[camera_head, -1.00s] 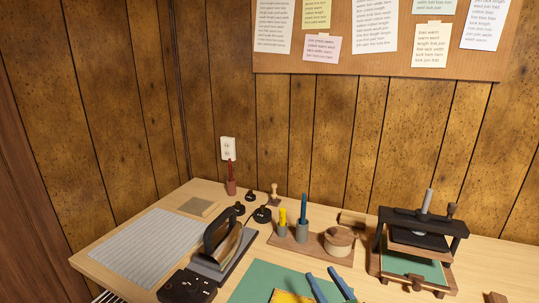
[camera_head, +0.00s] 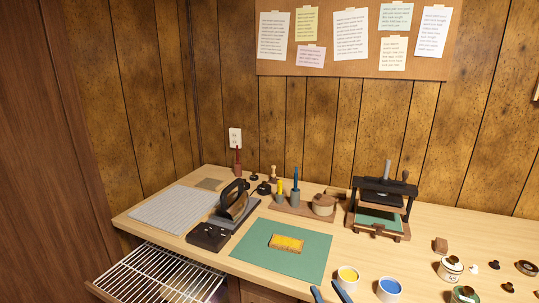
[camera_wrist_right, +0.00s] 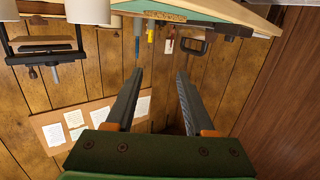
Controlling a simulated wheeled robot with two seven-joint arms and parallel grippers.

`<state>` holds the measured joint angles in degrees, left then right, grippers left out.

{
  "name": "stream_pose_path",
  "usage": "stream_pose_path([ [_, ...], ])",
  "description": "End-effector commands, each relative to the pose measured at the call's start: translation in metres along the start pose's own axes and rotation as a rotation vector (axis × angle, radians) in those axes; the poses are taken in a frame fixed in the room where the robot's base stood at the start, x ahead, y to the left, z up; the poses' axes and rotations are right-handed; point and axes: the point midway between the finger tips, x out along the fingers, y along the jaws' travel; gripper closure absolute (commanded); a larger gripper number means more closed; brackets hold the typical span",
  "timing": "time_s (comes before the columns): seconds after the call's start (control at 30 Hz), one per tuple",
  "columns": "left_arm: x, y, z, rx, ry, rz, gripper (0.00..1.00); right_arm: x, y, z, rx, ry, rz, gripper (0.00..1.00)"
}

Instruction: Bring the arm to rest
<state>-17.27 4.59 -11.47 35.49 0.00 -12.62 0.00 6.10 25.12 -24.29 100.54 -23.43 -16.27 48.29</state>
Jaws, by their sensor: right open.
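My right gripper (camera_head: 327,288) shows at the bottom edge of the head view as two blue-grey fingertips held apart. They appear just in front of the green mat (camera_head: 312,265), and nothing shows between them. In the right wrist view the gripper (camera_wrist_right: 160,72) has both long dark fingers spread, with only the wood wall behind the gap. That view is upside down, with the table edge at the top. A yellow patterned block (camera_head: 287,243) lies on the green mat, apart from the fingers. My left gripper is not in view.
A black iron (camera_head: 234,200), a wooden tool stand (camera_head: 300,208) and a black-framed press (camera_head: 380,205) stand along the table. A wire rack (camera_head: 165,275) juts out at lower left.

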Motion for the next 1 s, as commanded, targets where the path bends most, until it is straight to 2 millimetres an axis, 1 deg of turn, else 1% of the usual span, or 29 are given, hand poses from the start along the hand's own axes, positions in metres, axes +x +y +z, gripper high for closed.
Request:
stream_pose_path([
  [0.17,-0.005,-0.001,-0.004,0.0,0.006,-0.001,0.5,-0.004,0.01,0.04,-0.007,-0.104,0.036,0.46],
  [0.27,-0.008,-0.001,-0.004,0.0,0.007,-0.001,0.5,-0.01,0.016,0.07,-0.011,-0.181,0.058,0.46],
  [0.37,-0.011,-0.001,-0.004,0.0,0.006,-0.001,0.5,-0.021,0.023,0.106,-0.017,-0.274,0.081,0.46],
  [0.43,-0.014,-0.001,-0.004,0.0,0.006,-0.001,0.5,-0.033,0.026,0.135,-0.021,-0.351,0.097,0.46],
  [0.47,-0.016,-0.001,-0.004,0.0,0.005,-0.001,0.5,-0.039,0.027,0.149,-0.022,-0.39,0.103,0.46],
  [0.53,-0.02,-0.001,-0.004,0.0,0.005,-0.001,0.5,-0.06,0.029,0.186,-0.025,-0.494,0.118,0.46],
  [0.57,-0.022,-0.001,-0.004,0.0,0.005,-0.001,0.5,-0.073,0.029,0.205,-0.026,-0.547,0.122,0.46],
  [0.6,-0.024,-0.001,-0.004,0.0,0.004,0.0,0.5,-0.092,0.028,0.23,-0.025,-0.623,0.128,0.46],
  [0.67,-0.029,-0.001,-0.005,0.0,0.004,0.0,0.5,-0.128,0.023,0.268,-0.024,-0.746,0.13,0.46],
  [0.7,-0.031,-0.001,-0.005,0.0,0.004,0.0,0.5,-0.154,0.018,0.292,-0.021,-0.827,0.128,0.46],
  [0.77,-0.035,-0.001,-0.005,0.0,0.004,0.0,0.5,-0.197,0.007,0.323,-0.015,-0.947,0.119,0.46],
  [0.8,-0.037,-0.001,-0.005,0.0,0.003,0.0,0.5,-0.226,0.0,0.34,-0.011,-1.023,0.11,0.46],
  [0.87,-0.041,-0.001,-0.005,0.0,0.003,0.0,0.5,-0.268,-0.013,0.36,-0.003,-1.128,0.094,0.46],
  [0.9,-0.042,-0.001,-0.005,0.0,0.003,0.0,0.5,-0.293,-0.022,0.37,0.003,-1.189,0.081,0.46],
  [1.0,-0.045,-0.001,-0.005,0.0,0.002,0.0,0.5,-0.343,-0.04,0.386,0.015,-1.305,0.053,0.46],
])
